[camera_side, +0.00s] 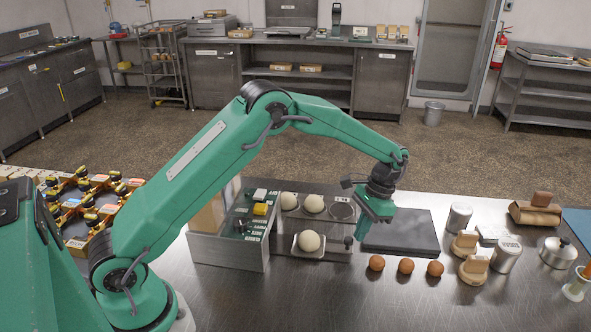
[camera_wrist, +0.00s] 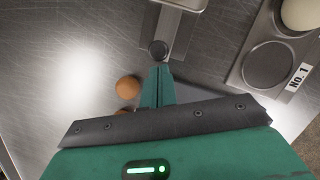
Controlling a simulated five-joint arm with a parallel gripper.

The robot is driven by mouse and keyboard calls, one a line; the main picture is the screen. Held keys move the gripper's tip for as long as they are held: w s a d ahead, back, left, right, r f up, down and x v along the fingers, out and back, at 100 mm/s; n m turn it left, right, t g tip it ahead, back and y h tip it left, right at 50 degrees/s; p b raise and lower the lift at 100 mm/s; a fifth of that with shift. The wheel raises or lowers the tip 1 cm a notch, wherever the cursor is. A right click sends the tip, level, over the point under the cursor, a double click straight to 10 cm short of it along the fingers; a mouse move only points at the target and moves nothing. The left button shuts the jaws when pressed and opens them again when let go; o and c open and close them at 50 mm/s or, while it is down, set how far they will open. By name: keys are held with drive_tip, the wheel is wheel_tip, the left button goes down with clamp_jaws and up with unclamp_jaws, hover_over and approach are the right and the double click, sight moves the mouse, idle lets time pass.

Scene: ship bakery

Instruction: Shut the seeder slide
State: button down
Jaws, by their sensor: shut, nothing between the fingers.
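The seeder (camera_side: 228,250) is a grey box with a dark green panel top, left of centre in the side view. Its flat slide (camera_side: 330,256) sticks out to the right along the bench, with a pale dough ball (camera_side: 309,241) on a small light tray near the box. A dark round knob (camera_side: 348,241) stands at the slide's outer end; it also shows in the wrist view (camera_wrist: 158,50). My gripper (camera_side: 360,236) is shut and empty, low beside the knob on its outer side. In the wrist view the closed fingertips (camera_wrist: 160,68) appear just short of the knob; contact is unclear.
Behind the slide, a plate with round wells (camera_side: 342,211) holds two dough balls. Several brown eggs (camera_side: 406,266) lie on the bench to the right, near my gripper. A dark flat slab (camera_side: 402,233) lies behind it. Metal cans and wooden-handled tools stand farther right.

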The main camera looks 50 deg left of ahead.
sight(339, 247)
idle(0.3)
drive_tip(key=shift+s+a, duration=1.4)
drive_tip(key=shift+w, duration=0.1)
drive_tip(key=shift+w+d+r, duration=0.1)
drive_tip(key=shift+w+d, duration=0.2)
drive_tip(key=shift+w, duration=0.5)
drive_tip(key=shift+w+d+r, duration=0.1)
drive_tip(key=shift+w+d, duration=0.15)
drive_tip(key=shift+w, duration=0.55)
drive_tip(key=v, duration=1)
drive_tip(key=shift+w+d, duration=0.15)
drive_tip(key=shift+d, duration=0.25)
drive_tip(key=shift+r, duration=0.15)
